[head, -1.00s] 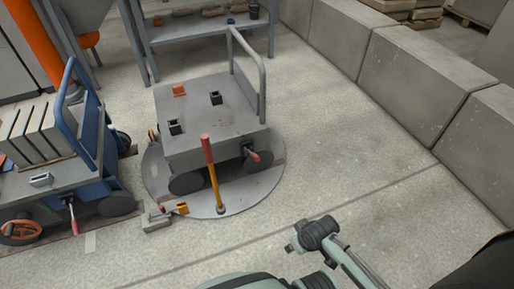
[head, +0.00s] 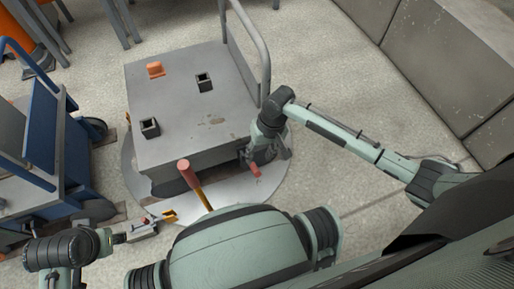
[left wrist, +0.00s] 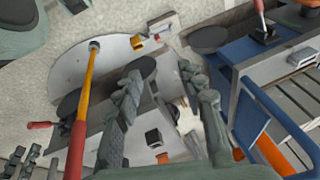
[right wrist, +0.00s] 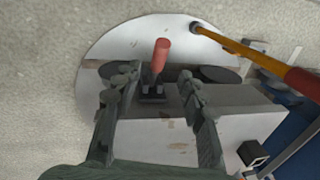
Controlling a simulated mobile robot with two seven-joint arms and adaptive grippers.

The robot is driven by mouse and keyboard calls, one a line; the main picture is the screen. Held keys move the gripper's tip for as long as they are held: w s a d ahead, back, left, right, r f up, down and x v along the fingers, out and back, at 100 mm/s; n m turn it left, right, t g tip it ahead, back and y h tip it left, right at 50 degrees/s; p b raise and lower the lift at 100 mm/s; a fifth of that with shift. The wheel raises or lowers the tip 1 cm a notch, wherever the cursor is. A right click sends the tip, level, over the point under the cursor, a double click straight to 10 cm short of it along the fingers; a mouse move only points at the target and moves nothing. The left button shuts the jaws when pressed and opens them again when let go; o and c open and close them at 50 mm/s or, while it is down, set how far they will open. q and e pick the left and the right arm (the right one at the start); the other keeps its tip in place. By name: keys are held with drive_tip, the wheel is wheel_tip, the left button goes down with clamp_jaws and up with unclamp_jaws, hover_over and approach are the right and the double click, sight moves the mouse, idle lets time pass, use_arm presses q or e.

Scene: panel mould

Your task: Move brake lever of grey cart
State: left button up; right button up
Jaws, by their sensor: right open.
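The grey cart (head: 190,88) stands on a round floor plate (head: 283,172). Its brake lever (head: 254,169) has a red handle at the cart's near right corner. In the right wrist view the lever (right wrist: 161,58) stands up from a dark base. My right gripper (right wrist: 155,78) is open, with one finger on each side of the lever in that view; I cannot tell if either touches it. In the head view my right gripper (head: 258,152) partly hides the lever's base. My left gripper (left wrist: 160,75) is open and empty, left of the lever in the head view.
A yellow bar with a red grip (head: 188,176) rises from the plate's near edge. A blue cart (head: 60,150) stands at left. Grey concrete blocks (head: 430,55) line the right. Floor between cart and blocks is clear.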

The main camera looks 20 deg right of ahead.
sight(255, 167)
drive_tip(key=f, duration=0.2)
drive_tip(key=f+b, duration=0.1)
drive_tip(key=f, duration=0.1)
drive_tip(key=a+f, duration=0.1)
drive_tip(key=f, duration=0.1)
drive_tip(key=shift+f+b, duration=0.15)
drive_tip(key=shift+b, duration=0.2)
use_arm(q)
drive_tip(key=shift+t, duration=0.3)
drive_tip(key=shift+s+d+r, duration=0.1)
drive_tip(key=shift+d+r, duration=0.05)
drive_tip(key=shift+r, duration=0.95)
drive_tip(key=shift+s+d+r, duration=0.1)
drive_tip(key=shift+d+r, duration=0.05)
drive_tip(key=shift+r, duration=0.9)
use_arm(e)
drive_tip(key=shift+w+a+f, duration=0.1)
drive_tip(key=shift+f, duration=0.5)
clamp_jaws()
